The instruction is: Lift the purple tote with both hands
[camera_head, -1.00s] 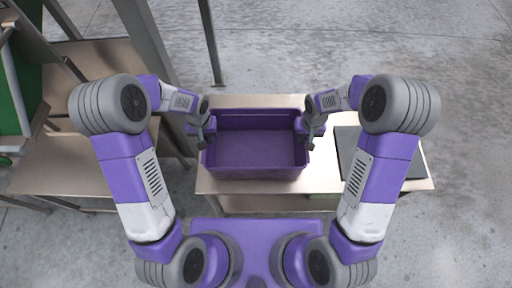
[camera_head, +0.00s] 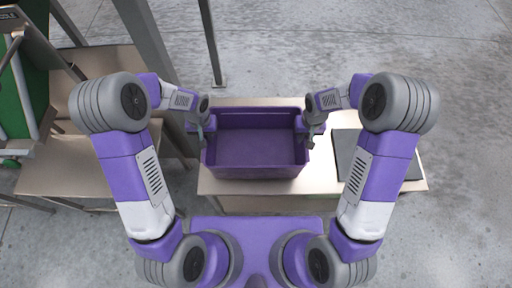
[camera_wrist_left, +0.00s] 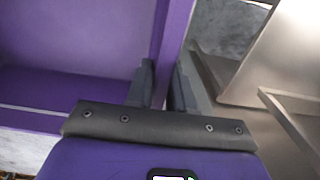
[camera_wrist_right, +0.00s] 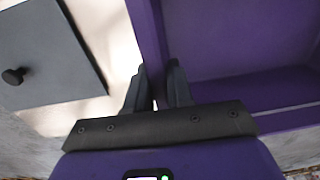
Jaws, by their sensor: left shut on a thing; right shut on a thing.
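The purple tote (camera_head: 256,173) is an empty, open-topped box, level in the head view, over a pale metal table (camera_head: 320,180). My left gripper (camera_head: 208,127) is shut on its left wall; in the left wrist view, that wall (camera_wrist_left: 176,30) runs between the fingers (camera_wrist_left: 164,78). My right gripper (camera_head: 308,130) is shut on the right wall; in the right wrist view, the wall (camera_wrist_right: 147,30) passes between the fingers (camera_wrist_right: 158,80). The tote's underside is hidden, so any gap above the table is hard to judge.
Metal benches (camera_head: 75,168), a post (camera_head: 150,50) and a green-panelled frame (camera_head: 12,100) stand at left. Open concrete floor lies beyond.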

